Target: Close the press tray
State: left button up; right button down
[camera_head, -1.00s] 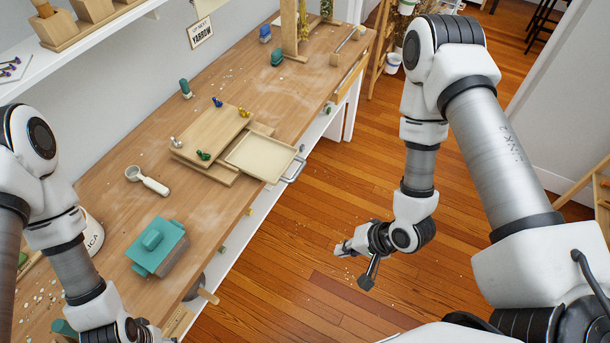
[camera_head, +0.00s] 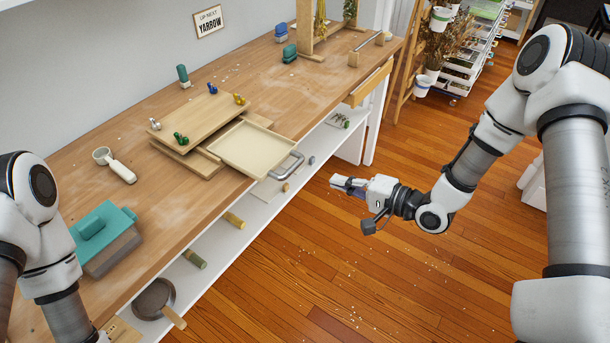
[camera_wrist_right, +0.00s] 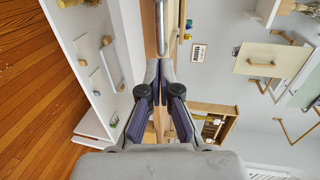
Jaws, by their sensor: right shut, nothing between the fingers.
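The flower press (camera_head: 205,115) is a wooden board stack with coloured wing nuts on the workbench. Its shallow cream tray (camera_head: 252,150) is slid out at the front right and overhangs the bench edge. A grey metal handle (camera_head: 287,166) is on the tray's outer side. My right gripper (camera_head: 335,182) is shut and empty, to the right of the handle and apart from it, over the floor side. In the right wrist view the shut fingers point toward a grey metal bar (camera_wrist_right: 161,30), which looks like the handle. My left gripper is out of sight.
The workbench (camera_head: 150,190) also holds a white scoop (camera_head: 115,165), a teal-topped block (camera_head: 105,230) and small teal stamps. A white shelf (camera_head: 225,265) below holds a pan (camera_head: 153,300) and rolls.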

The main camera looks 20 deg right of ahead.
jog(key=x, duration=1)
jog(key=shift+a+f, duration=0.1)
jog(key=shift+a, duration=0.05)
